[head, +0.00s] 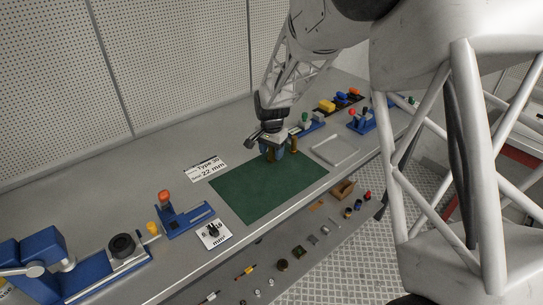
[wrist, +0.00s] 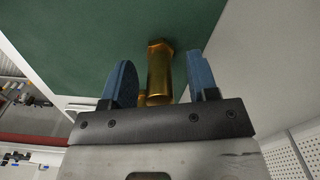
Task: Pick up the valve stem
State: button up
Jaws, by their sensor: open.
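A brass, stem-like part (wrist: 159,75) with a wider hexagonal end, apparently the valve stem, shows between my gripper's two blue fingers in the wrist view. It is over the green mat (wrist: 85,35), and clear gaps show on both sides of it. My gripper (wrist: 161,82) is open, with its fingers on either side of the part and not closed on it. In the head view my gripper (head: 273,152) is low over the far right corner of the mat (head: 262,190). A brass piece (head: 293,145) stands just right of the fingers there.
A grey tray (head: 332,150) lies right of the mat. Blue fixtures (head: 361,121) stand beyond it, and another blue fixture (head: 187,220) is at the left. White label cards (head: 205,168) lie beside the mat. Small parts line a lower ledge in front. Most of the mat is clear.

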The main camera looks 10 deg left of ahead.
jog(key=shift+f, duration=0.2)
dwell(0.4)
grip_shut()
